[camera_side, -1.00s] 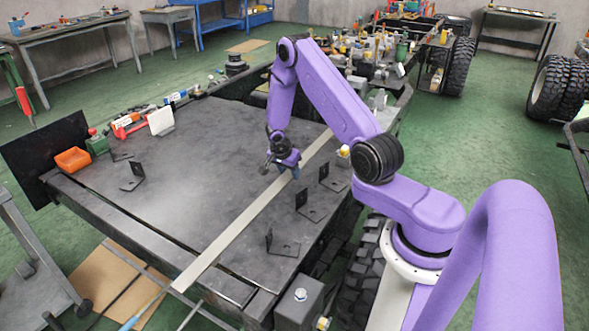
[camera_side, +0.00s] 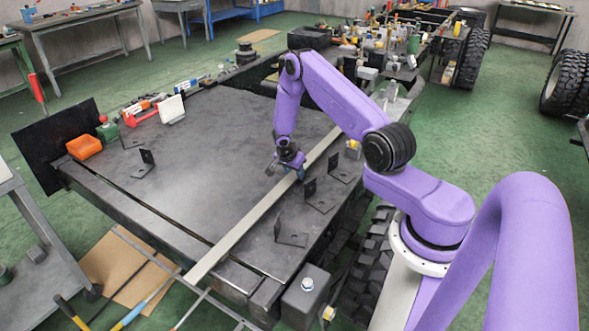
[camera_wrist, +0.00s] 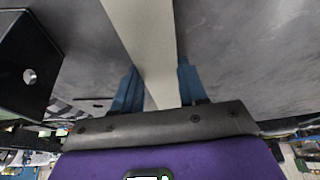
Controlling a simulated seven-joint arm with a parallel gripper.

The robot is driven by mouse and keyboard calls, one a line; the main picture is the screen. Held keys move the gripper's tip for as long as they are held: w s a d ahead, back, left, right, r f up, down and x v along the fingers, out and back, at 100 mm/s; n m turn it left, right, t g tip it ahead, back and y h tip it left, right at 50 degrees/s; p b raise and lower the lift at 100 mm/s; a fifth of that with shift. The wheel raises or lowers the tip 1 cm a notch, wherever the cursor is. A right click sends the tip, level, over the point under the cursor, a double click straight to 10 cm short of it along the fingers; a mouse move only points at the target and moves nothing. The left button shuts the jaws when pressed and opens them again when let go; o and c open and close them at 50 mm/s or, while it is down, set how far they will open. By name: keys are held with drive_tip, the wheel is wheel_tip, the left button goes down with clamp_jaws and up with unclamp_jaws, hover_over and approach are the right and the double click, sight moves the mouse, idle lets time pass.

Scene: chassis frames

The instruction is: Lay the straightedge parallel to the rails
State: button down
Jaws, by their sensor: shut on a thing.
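The straightedge (camera_side: 240,229) is a long, flat, pale strip lying diagonally over the dark chassis plate (camera_side: 215,135). Its near end projects past the plate's front edge, and its far end passes behind my arm. My gripper (camera_side: 285,168) is at the strip, beyond its middle. In the wrist view, the blue fingers of my gripper (camera_wrist: 157,88) are shut on the straightedge (camera_wrist: 145,35), one at each side. The strip runs roughly along the right side rail (camera_side: 345,205), but I cannot tell if they are exactly parallel. Whether the strip touches the plate is unclear.
Several black angle brackets stand on the plate, including one right of the strip (camera_side: 290,235) and one at left (camera_side: 145,165). The plate left of the strip is mostly clear.

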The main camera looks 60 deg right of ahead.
drive_tip(key=shift+w, duration=0.1)
drive_tip(key=c, duration=0.6)
unclamp_jaws()
drive_tip(key=shift+f, duration=0.1)
drive_tip(key=a+r+n+t, duration=0.1)
drive_tip(key=a+r+n, duration=0.6)
drive_tip(key=a+r, duration=1)
drive_tip(key=s+a+r+n+t+y, duration=0.1)
drive_tip(key=s+a+r+n+y, duration=0.1)
drive_tip(key=s+a+r+n, duration=0.65)
drive_tip(key=s+a+r+n+y, duration=0.1)
drive_tip(key=s+a+r+n, duration=0.1)
drive_tip(key=s+n, duration=0.3)
drive_tip(key=s+a+r+n+g+y, duration=0.1)
drive_tip(key=s+n, duration=0.4)
drive_tip(key=s, duration=0.5)
drive_tip(key=s+a+r+n, duration=0.2)
drive_tip(key=s+a+n, duration=0.2)
drive_tip(key=s, duration=0.4)
drive_tip(key=shift+s+r+n+g+y, duration=0.2)
drive_tip(key=shift+r+n+g+y, duration=0.2)
drive_tip(key=shift+n, duration=0.15)
